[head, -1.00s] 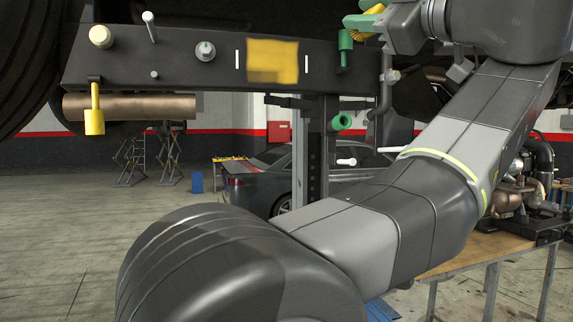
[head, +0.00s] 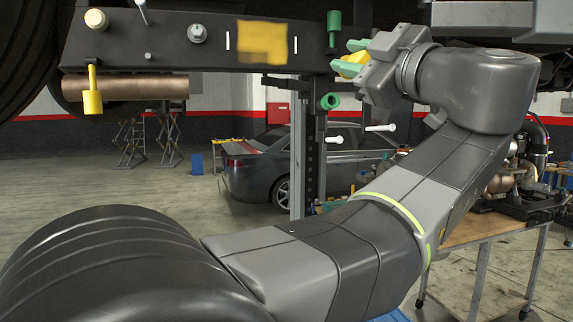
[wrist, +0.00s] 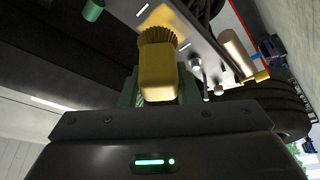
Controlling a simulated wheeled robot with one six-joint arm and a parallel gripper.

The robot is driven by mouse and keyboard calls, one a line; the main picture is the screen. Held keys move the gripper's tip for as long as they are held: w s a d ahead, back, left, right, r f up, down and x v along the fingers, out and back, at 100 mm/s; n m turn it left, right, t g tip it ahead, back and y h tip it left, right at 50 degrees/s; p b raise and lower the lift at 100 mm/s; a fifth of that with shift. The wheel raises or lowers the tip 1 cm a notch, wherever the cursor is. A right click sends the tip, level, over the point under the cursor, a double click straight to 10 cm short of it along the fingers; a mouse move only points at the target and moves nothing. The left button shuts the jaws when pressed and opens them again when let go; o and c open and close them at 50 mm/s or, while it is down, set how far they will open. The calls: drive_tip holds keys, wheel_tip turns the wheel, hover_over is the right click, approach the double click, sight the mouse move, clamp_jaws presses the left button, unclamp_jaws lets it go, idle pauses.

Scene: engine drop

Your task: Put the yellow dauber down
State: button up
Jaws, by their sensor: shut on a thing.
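My gripper (head: 353,58) is in the upper middle of the head view, its green fingers shut on the yellow dauber (head: 350,66). The grip hides part of the dauber. In the wrist view the dauber (wrist: 157,78) has a smooth yellow block and a ribbed, brush-like far end, with a green finger showing on either side. It is held in the air, just right of the dark beam (head: 205,58) with a yellow painted patch (head: 263,43). No surface shows directly under it.
A yellow piece (head: 92,98) hangs at the beam's left end. A green cylinder (head: 334,24) and a green ring-ended part (head: 330,101) are near my gripper, with a white pin (head: 380,128) below. A dark car (head: 265,165) stands behind. A workbench (head: 485,232) with an engine is right.

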drive_tip(key=w+a+f+m+t+h+b, duration=0.2)
drive_tip(key=w+f, duration=0.6)
drive_tip(key=f, duration=1.4)
drive_tip(key=w+a+f+h+p, duration=0.15)
drive_tip(key=w+a+f, duration=0.5)
drive_tip(key=f, duration=1.65)
drive_tip(key=w+a+f+m+t+h+b, duration=0.15)
drive_tip(key=w+f, duration=0.75)
drive_tip(key=f, duration=1.3)
wheel_tip(320, 180, down, 10)
drive_tip(key=s+m+h, duration=0.2)
drive_tip(key=m+h, duration=0.1)
drive_tip(key=h, duration=0.3)
drive_tip(key=shift+s+a+h, duration=0.15)
drive_tip(key=shift+s+h, duration=0.25)
drive_tip(key=shift+f, duration=0.1)
